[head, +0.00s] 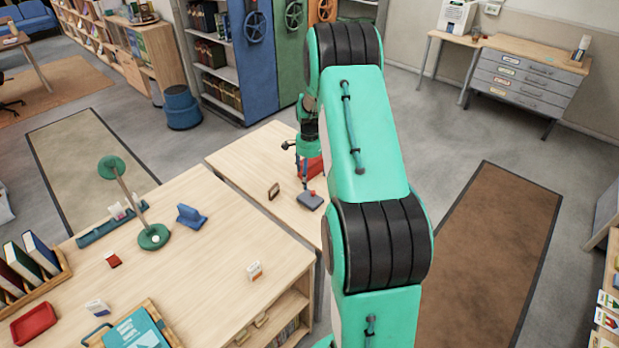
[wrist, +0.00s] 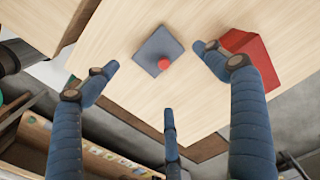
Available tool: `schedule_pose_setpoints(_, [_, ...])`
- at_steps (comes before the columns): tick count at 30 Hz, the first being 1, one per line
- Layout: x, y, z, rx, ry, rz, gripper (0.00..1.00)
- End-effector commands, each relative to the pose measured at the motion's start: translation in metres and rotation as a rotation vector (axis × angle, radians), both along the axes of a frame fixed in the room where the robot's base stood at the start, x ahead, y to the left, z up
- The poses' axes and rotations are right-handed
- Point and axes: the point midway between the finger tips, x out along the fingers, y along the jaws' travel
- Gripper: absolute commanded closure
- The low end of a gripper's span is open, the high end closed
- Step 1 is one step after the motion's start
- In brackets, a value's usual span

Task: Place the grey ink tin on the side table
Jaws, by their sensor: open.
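A flat grey square tin with a red knob, which looks like the grey ink tin (head: 310,201), lies on a light wooden table (head: 238,158) in the head view. The wrist view shows the tin (wrist: 153,47) beyond and between my fingertips, with bare wood around it. My gripper (head: 302,165) is over that table, partly hidden by my arm. In the wrist view my gripper (wrist: 160,78) has its blue fingers spread wide, with nothing between them. I cannot tell which piece of furniture is the side table; a small narrow table (head: 451,39) stands at the back right.
A red block (wrist: 248,52) stands beside the right finger. The nearer desk (head: 200,265) holds a green lamp (head: 153,237) and books. A drawer cabinet (head: 527,80) stands back right.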

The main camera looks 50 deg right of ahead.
Motion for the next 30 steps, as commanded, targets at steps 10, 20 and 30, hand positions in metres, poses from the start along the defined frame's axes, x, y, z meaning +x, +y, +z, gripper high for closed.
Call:
schedule_pose_setpoints(10, [0.0, 0.0, 0.0, 0.0, 0.0, 0.0, 0.15])
schedule_pose_setpoints(20, [0.004, 0.01, 0.015, -0.007, -0.009, 0.029, 0.15])
schedule_pose_setpoints(30, [0.016, 0.083, 0.109, -0.05, -0.058, 0.235, 0.15])
